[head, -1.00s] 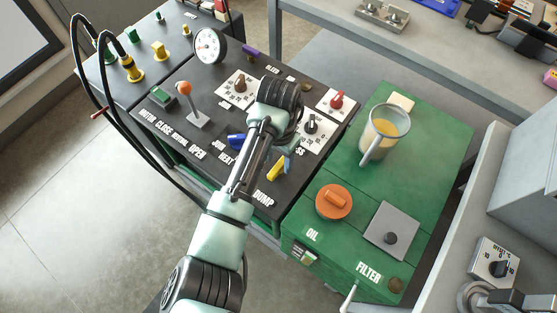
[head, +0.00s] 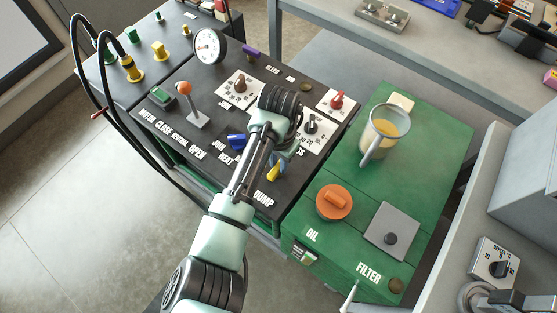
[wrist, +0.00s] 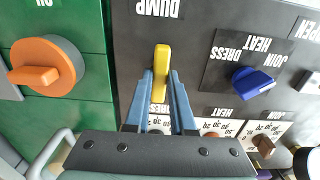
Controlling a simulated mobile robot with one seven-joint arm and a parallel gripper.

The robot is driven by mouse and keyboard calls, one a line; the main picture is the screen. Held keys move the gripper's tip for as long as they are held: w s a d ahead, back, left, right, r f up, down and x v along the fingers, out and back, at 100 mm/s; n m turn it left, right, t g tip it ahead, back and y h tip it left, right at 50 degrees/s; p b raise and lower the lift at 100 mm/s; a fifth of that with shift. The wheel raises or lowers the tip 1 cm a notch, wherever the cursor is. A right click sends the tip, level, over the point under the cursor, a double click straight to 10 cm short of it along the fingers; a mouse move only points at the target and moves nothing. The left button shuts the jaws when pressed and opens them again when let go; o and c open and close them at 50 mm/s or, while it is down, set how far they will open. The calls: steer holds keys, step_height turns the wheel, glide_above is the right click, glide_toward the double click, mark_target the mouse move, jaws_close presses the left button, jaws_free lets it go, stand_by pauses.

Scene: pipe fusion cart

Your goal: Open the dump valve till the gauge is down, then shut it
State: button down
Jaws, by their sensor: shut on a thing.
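The yellow dump valve handle (head: 272,173) sits on the dark panel by the DUMP label, its upper part hidden behind my gripper in the head view. In the wrist view the yellow handle (wrist: 161,66) points straight up the picture towards the DUMP lettering. My gripper (wrist: 160,88) has its blue fingers on both sides of the handle, shut on it. The round white gauge (head: 207,46) stands at the back of the panel; its needle is too small to read surely.
A blue DRESS/HEAT knob (wrist: 253,83) is right of the handle in the wrist view. The orange-knobbed lever (head: 187,90) stands left on the panel. The green oil tank (head: 440,150) carries an orange cap (head: 334,202) and a jug (head: 384,132).

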steer(key=shift+r+n+p, duration=0.1)
steer(key=shift+n+p, duration=0.3)
steer(key=n+p, duration=0.2)
steer(key=shift+d+n, duration=0.1)
steer(key=shift+n, duration=0.3)
steer(key=n+p, duration=0.3)
steer(key=n, duration=0.2)
steer(key=n+p, duration=0.1)
steer(key=n, duration=0.4)
steer(key=n+p, duration=0.1)
steer(key=n, duration=0.3)
steer(key=shift+n, duration=0.3)
steer(key=c, duration=0.8)
jaws_free()
steer(key=shift+o, duration=0.2)
